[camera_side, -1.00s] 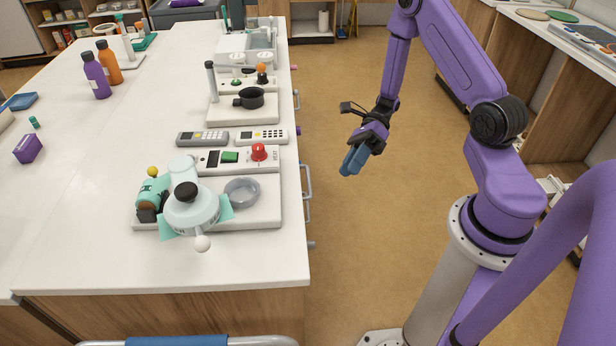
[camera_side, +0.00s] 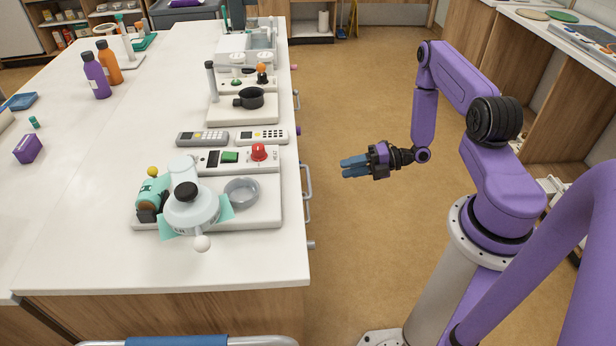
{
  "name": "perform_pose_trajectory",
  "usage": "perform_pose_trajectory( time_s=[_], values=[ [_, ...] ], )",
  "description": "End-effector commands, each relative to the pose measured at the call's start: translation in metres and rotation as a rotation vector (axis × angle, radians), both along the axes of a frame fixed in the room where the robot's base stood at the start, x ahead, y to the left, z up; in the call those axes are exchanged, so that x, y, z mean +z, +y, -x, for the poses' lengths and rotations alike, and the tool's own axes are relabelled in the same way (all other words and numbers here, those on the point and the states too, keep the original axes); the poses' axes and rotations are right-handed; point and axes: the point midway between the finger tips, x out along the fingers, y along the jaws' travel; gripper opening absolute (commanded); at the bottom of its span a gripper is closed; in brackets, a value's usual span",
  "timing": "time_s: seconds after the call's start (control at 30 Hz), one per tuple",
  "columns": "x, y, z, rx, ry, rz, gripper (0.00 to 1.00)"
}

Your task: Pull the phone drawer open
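My gripper (camera_side: 343,167) hangs in the air over the aisle, right of the white counter's edge, with its blue fingers pointing left. It holds nothing that I can see. The two fingers lie close together from this angle, and any gap between them is unclear. A large grey bar handle (camera_side: 308,192) stands out from the counter's right side, left of and a little below my gripper in the picture, with clear space between. A smaller handle (camera_side: 297,99) is farther back. The drawer fronts are hidden by the viewing angle, so I cannot tell which is the phone drawer.
The white counter (camera_side: 100,240) holds a heater panel (camera_side: 236,158), two keypad handsets (camera_side: 202,139), a glass dish (camera_side: 242,192) and a round pale vessel (camera_side: 190,209) near its right side. A small knob (camera_side: 311,245) juts out below the large handle. The aisle floor (camera_side: 350,260) is clear.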

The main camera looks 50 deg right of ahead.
Motion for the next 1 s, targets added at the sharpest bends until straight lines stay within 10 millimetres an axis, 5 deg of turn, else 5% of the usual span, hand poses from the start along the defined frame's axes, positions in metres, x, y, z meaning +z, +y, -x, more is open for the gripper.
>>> perform_pose_trajectory(
  time_s=[0.53, 1.0],
  values=[
    [-0.020, 0.070, -0.069, 0.006, -0.003, 0.001, 0.29],
    [-0.026, 0.087, -0.087, 0.001, -0.001, 0.001, 0.29]
  ],
)
